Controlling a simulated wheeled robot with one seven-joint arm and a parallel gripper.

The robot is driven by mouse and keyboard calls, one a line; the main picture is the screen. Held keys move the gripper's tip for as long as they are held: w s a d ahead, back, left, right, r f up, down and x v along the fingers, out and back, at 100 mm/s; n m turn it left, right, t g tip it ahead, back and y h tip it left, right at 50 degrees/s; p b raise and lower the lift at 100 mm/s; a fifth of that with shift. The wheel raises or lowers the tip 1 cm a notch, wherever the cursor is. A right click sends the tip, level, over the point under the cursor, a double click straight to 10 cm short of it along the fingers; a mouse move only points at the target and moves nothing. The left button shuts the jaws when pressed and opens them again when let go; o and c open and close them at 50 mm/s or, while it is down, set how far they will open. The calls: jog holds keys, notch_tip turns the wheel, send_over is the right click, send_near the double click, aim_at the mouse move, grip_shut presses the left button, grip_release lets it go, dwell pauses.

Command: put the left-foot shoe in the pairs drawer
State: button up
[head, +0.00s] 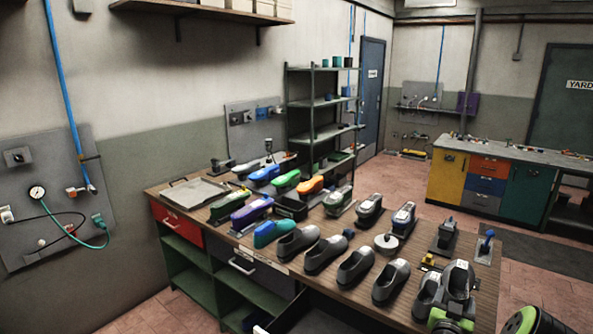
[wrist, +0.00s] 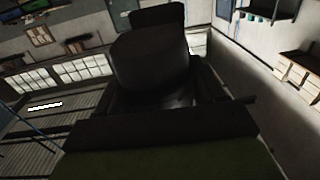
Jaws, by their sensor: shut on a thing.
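In the wrist view my gripper (wrist: 152,100) is shut on a dark, rounded, shoe-like thing (wrist: 150,62); too little light falls on it to tell which foot it fits. In the head view grey and green links of my arm show at the lower right, and I cannot make out the jaws. A drawer (head: 318,321) stands open at the bottom edge, dark inside; its label cannot be read. Several dark grey shoes, such as this one (head: 355,267), stand in a row on the workbench (head: 165,190).
Coloured shoes or lasts (head: 262,174) and a round white-topped piece (head: 386,243) crowd the bench. A shut drawer (head: 242,264) is in the bench front beside open green shelves. A metal rack (head: 288,105) stands behind. Tiled floor lies open towards the coloured cabinets (head: 487,185).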

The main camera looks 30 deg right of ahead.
jog(key=w+a+f+n+t+y+b, duration=0.2)
jog(key=w+a+t+y, duration=0.1)
jog(key=w+a, duration=0.6)
jog(key=w+a+f+n+t+y+b, duration=0.1)
jog(key=w+a+n+t+y+b, duration=0.15)
jog(key=w+a, duration=0.6)
jog(key=a+f+n+t+y+b, duration=0.1)
jog(key=a+y, duration=0.4)
jog(key=a, duration=1)
jog(key=a+n+t+y+b, duration=0.2)
jog(key=a+n+y, duration=0.3)
jog(key=a, duration=1.1)
jog(key=shift+w+a+f+n+b, duration=0.15)
jog(key=shift+w+f+n+b, duration=0.15)
jog(key=shift+n+b, duration=0.4)
jog(key=shift+a+f+t, duration=0.15)
jog(key=shift+t, duration=0.1)
